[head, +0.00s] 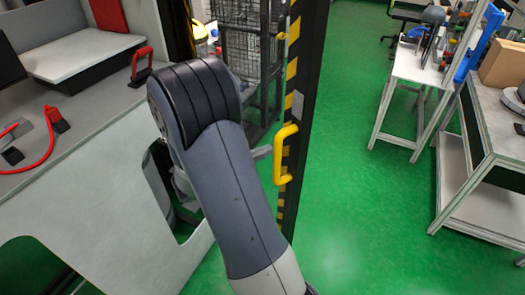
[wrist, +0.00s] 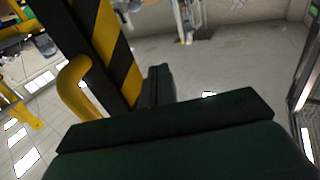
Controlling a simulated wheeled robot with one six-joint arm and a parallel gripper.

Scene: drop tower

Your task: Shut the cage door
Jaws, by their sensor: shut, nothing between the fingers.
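The cage door shows its black-and-yellow striped edge (head: 292,100) in the head view, seen nearly edge-on, with the cage interior to its left. A yellow handle (head: 285,155) is fixed to it. In the wrist view the striped edge (wrist: 118,52) and the yellow handle (wrist: 74,92) stand at the upper left. My gripper (wrist: 158,86) is shut and empty, close to the right of the striped edge in that view. It is apart from the handle; whether it touches the door I cannot tell. In the head view my arm hides most of the gripper.
A grey bench (head: 70,110) with red handles and a red cable stands at the left. Metal mesh (head: 243,45) lies behind my arm. White work tables (head: 415,65) stand at the right. The green floor (head: 350,200) between door and tables is clear.

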